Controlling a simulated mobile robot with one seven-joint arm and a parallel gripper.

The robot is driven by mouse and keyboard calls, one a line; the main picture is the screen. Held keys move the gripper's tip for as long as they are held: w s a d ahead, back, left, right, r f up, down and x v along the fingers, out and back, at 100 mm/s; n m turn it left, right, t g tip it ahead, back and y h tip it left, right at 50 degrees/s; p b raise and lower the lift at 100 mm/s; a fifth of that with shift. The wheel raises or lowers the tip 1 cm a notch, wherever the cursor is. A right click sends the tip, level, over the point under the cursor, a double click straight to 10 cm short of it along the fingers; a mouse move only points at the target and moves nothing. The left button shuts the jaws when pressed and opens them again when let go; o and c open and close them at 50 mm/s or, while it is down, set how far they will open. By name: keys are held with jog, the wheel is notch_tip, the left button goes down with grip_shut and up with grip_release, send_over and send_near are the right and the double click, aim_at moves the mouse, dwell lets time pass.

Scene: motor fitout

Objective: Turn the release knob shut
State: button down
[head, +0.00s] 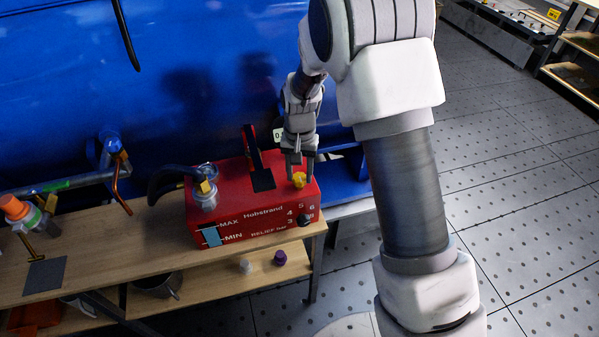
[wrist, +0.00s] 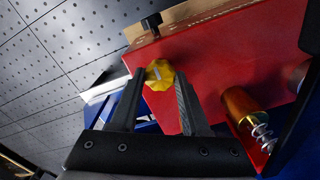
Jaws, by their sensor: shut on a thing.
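The release knob (head: 299,180) is a small yellow faceted knob on the top right of a red pump box (head: 262,217) marked "Hobstrand". My gripper (head: 300,171) points down over it from above. In the wrist view the yellow knob (wrist: 159,75) shows between the fingertips of my gripper (wrist: 162,84), with a pale stripe on its face. The fingers are closed in on the knob's sides. The stripe's meaning for shut or open cannot be told.
A black relief dial (head: 305,220) is on the front. The box stands on a wooden bench (head: 150,238) by a blue tank (head: 200,80).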

aim_at(300, 177)
jog(key=shift+c, duration=1.9)
grip_release()
notch_tip(300, 177, up, 18)
jog(key=p, duration=0.1)
jog(key=shift+f, duration=0.25)
jog(key=s+d+r+n+t, duration=0.1)
jog(key=s+d+r+t, duration=0.2)
jog(key=s+d+r, duration=0.65)
jog(key=s+d+n+t, duration=0.1)
jog(key=s+d, duration=0.3)
jog(key=s, duration=1)
jog(key=shift+s+r+t, duration=0.15)
jog(key=shift+s+t, duration=0.25)
jog(key=shift+t, duration=0.4)
